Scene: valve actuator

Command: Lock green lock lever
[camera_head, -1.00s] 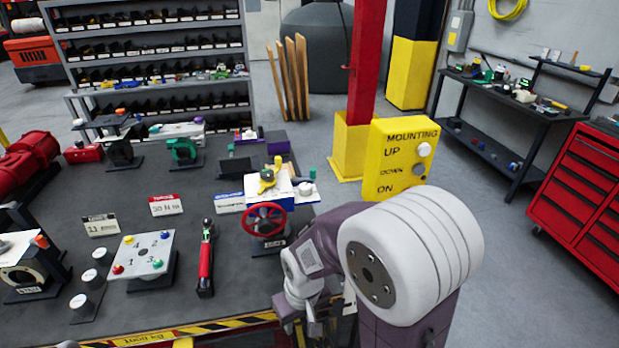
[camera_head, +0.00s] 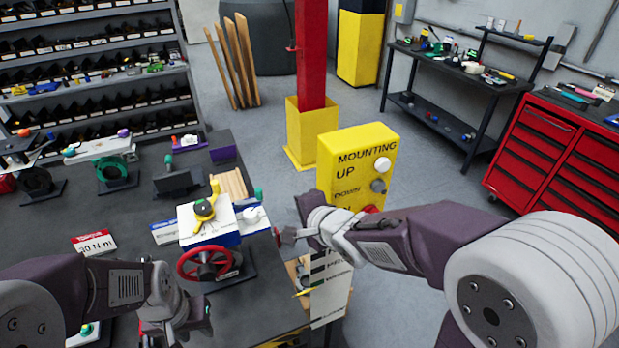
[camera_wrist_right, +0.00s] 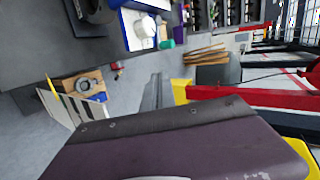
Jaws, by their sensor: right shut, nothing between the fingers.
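The valve unit (camera_head: 210,238) stands near the table's right edge in the head view, a white and blue box with a yellow lever (camera_head: 205,208) on top and a red handwheel (camera_head: 205,263) in front. A small green part (camera_head: 257,194) shows at its right rear; it also shows in the right wrist view (camera_wrist_right: 167,44). I cannot tell if it is the green lock lever. My right gripper (camera_head: 284,236) is shut and empty, right of the valve unit and apart from it; its fingers show in the wrist view (camera_wrist_right: 154,92). My left gripper (camera_head: 190,322) is below the handwheel, its jaws unclear.
A yellow button box (camera_head: 355,165) stands behind my right arm. A wooden block with a hole (camera_wrist_right: 83,85) and a striped panel (camera_head: 331,290) are below my right gripper. A red toolbox cabinet (camera_head: 550,155) is at right. The floor between is clear.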

